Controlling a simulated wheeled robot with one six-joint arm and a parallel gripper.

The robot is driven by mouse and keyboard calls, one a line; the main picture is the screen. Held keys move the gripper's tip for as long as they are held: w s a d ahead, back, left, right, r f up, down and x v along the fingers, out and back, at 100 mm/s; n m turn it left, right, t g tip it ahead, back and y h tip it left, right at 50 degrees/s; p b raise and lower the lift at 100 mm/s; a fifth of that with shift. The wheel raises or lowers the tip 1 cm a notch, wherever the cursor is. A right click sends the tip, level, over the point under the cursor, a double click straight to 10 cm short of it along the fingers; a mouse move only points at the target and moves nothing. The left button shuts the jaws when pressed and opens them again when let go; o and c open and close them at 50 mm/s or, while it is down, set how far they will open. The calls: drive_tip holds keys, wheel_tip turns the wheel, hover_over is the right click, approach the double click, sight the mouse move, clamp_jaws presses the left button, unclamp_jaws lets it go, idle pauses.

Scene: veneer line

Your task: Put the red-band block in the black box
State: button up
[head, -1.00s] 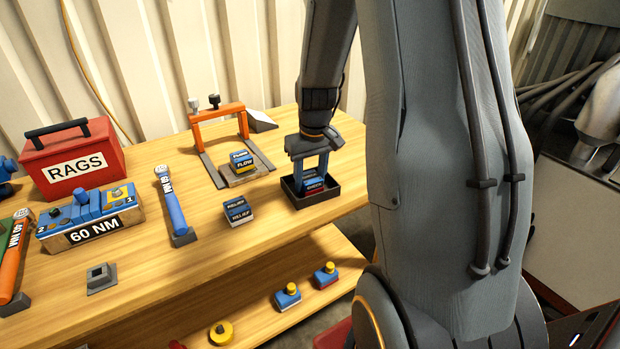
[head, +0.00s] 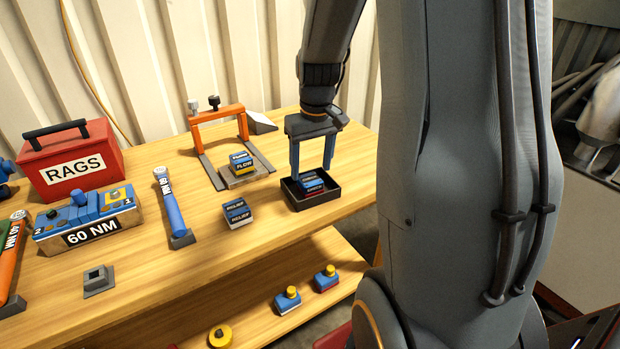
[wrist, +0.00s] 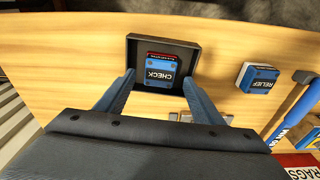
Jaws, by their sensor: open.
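The red-band block (head: 311,184), blue and dark with a red band, lies inside the black box (head: 329,199). In the wrist view the block (wrist: 160,72) reads CHECK and shows a red strip along one edge, within the walls of the box (wrist: 197,62). My gripper (head: 311,174) is open above the box, its two blue fingers apart on either side of the block. In the wrist view my gripper (wrist: 160,80) shows nothing between its fingertips that it touches. How close the fingertips are to the box floor is hard to tell.
A RELIEF block (head: 238,213) stands left of the box. A FLOW block (head: 242,163) sits under an orange clamp frame (head: 217,113). A blue-handled wrench (head: 174,212), a 60 NM block holder (head: 90,228) and a red RAGS box (head: 73,165) are further left.

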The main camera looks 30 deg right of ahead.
sight(313, 182)
wheel_tip(313, 182, up, 6)
drive_tip(key=s+a+f, duration=0.4)
drive_tip(key=s+a, duration=0.3)
drive_tip(key=s+a+f, duration=0.4)
drive_tip(key=s+a, duration=0.3)
drive_tip(key=a, duration=0.1)
drive_tip(key=shift+s+f+n+g+b, duration=0.25)
drive_tip(key=shift+n+g+b, duration=0.05)
drive_tip(key=shift+g+b, duration=0.1)
